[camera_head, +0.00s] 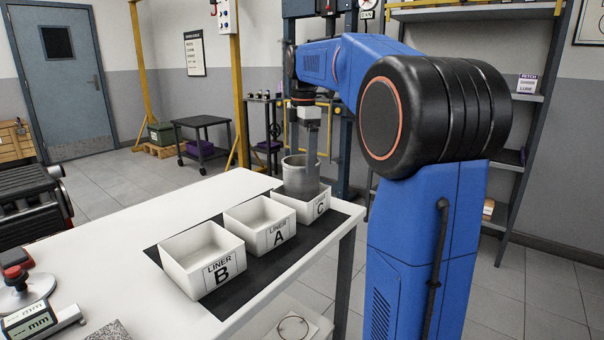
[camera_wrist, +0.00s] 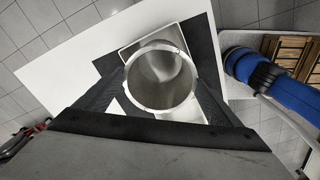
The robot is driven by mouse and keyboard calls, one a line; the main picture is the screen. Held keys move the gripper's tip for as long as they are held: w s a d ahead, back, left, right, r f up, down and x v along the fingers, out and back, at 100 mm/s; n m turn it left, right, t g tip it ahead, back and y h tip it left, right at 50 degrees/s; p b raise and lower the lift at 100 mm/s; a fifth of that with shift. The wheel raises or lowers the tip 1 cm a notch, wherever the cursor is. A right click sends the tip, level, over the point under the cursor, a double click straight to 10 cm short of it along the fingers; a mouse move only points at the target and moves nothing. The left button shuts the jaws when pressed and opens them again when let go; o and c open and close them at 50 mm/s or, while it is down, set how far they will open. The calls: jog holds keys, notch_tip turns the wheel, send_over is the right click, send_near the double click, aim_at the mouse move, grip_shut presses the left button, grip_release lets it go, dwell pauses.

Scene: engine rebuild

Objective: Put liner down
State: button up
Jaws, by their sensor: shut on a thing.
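The liner (camera_head: 299,186) is a grey, open-topped metal cylinder. It stands upright over the white bin marked LINER C (camera_head: 320,208), its lower end at the bin's opening. I cannot tell whether it touches the bin. In the wrist view I look down into the liner (camera_wrist: 160,78), with bin C's rim (camera_wrist: 166,36) behind it. My gripper (camera_head: 311,152) points down and is shut on the liner. In the wrist view its dark fingers (camera_wrist: 160,100) lie on either side of the liner.
Empty white bins LINER A (camera_head: 279,236) and LINER B (camera_head: 222,276) stand in a row with bin C on a black mat (camera_head: 262,277), near the white table's right edge. Gauges (camera_head: 37,318) lie at the table's front left. The table's middle is clear.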

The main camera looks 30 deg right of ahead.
aim_at(302, 170)
jog(key=shift+f, duration=2.2)
jog(key=o, duration=1.6)
jog(key=shift+o, duration=0.2)
notch_tip(302, 170, up, 12)
jog(key=shift+s+d, duration=0.1)
jog(key=shift+s, duration=0.05)
